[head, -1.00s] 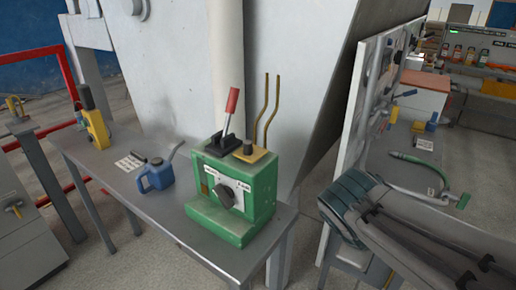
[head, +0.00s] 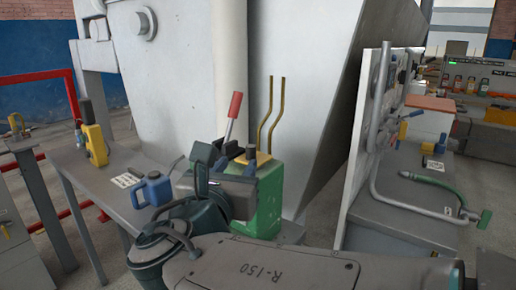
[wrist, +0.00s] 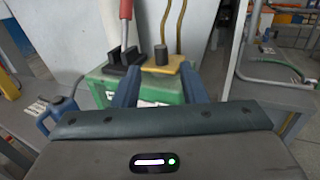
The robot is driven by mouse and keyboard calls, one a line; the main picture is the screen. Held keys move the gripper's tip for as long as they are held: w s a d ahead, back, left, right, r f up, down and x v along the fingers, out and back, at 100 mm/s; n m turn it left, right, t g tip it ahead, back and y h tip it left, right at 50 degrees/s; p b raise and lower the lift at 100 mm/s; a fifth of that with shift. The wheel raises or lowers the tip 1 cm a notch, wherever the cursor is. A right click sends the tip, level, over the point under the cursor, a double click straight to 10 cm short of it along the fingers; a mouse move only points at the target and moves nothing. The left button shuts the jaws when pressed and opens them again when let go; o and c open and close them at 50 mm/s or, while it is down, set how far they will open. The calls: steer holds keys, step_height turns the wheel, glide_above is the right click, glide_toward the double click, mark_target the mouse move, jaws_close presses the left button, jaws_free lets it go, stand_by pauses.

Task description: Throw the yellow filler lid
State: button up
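The yellow filler lid (head: 263,157) lies flat on top of the green machine box (head: 270,195). It has a dark upright knob (wrist: 161,54); in the wrist view the yellow lid plate (wrist: 168,67) shows between and just beyond my fingertips. My gripper (wrist: 162,72) is open, with its two blue fingers spread apart and nothing between them. In the head view my gripper (head: 234,165) is in front of the green box and hides much of its front. Contact between fingers and lid cannot be made out.
A red-handled lever (head: 233,115) stands left of the lid, and two bent brass rods (head: 270,120) rise behind it. A blue oil can (head: 151,190) and a yellow tool (head: 96,145) stand on the grey bench (head: 100,195). A large pale panel rises behind.

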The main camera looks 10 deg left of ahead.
mark_target(251, 145)
steer(key=w, duration=1)
steer(key=shift+w, duration=0.3)
jaws_close()
